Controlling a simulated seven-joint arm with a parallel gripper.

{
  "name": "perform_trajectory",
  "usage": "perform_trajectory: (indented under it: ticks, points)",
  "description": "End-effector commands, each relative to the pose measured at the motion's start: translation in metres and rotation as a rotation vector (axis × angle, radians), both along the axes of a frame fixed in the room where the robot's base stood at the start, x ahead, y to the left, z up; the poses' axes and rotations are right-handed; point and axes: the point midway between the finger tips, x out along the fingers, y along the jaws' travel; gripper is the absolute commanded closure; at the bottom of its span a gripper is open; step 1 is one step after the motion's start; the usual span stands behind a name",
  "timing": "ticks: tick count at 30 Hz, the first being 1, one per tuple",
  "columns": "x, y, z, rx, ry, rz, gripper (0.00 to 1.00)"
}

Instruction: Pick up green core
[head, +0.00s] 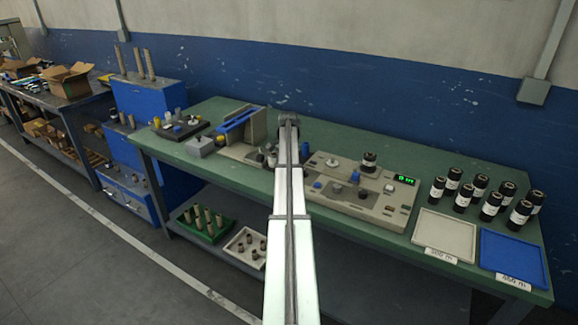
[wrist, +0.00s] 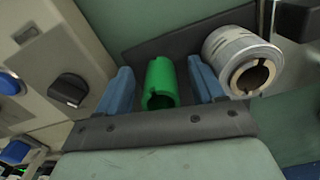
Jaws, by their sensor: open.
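In the wrist view, a green core (wrist: 161,82), a hollow cylinder with a slot in its rim, sits between the two blue fingers of my gripper (wrist: 162,88). A gap shows on each side of the core, so the fingers are open around it and not closed on it. In the head view my arm reaches away over the green bench, and its end (head: 288,120) is near the beige machine. The green core cannot be made out in the head view, where my arm covers that area.
A silver-grey roll (wrist: 238,58) stands close to the right finger. A panel with a black knob (wrist: 69,89) lies left of the left finger. In the head view, black rolls (head: 490,206), a white tray (head: 443,236) and a blue tray (head: 511,257) are at the bench's right end.

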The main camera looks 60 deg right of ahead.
Motion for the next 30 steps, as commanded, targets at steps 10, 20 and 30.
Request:
perform_trajectory:
  ticks: [10, 20, 30]
  points:
    - [0.0000, -0.0001, 0.0007, 0.000, 0.000, 0.000, 0.51]
    - [0.0000, -0.0001, 0.0008, 0.000, 0.000, 0.000, 0.83]
    - [0.0001, -0.0002, 0.0029, 0.000, 0.000, 0.000, 0.90]
